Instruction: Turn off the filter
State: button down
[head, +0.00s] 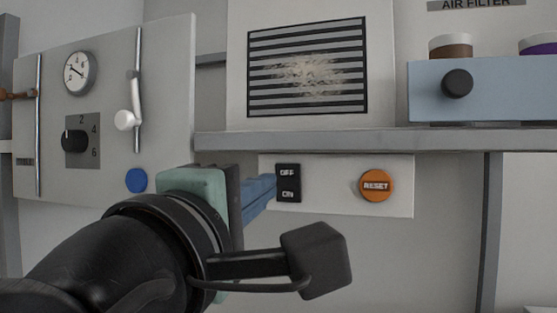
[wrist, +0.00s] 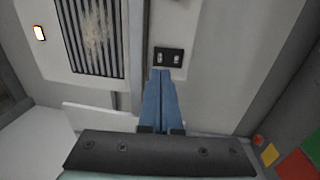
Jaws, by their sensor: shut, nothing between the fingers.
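The filter's black rocker switch (head: 288,182), marked OFF above and ON below, sits on a white panel under the shelf in the head view. It also shows in the wrist view (wrist: 168,56). My gripper (head: 273,187) is shut with nothing between its blue fingers. Its tips are right at the left side of the switch in the head view and just below it in the wrist view. I cannot tell whether they touch it. The filter grille (head: 307,68), with a dusty patch, is above the shelf. It also shows in the wrist view (wrist: 95,30).
An orange RESET button (head: 375,186) is to the right on the same panel. The grey shelf (head: 350,141) runs above it. A panel with a gauge (head: 79,73), a black knob (head: 75,140), a white lever (head: 124,120) and a blue button (head: 136,181) stands left.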

aim_at(286, 171)
jog(key=p+x, duration=0.2)
jog(key=x, duration=0.2)
jog(key=shift+w+d+r, duration=0.1)
jog(key=shift+w+r, duration=0.05)
jog(key=shift+w, duration=0.1)
jog(key=shift+w+d, duration=0.15)
jog(key=shift+w, duration=0.5)
jog(key=shift+w, duration=0.15)
jog(key=shift+p, duration=0.3)
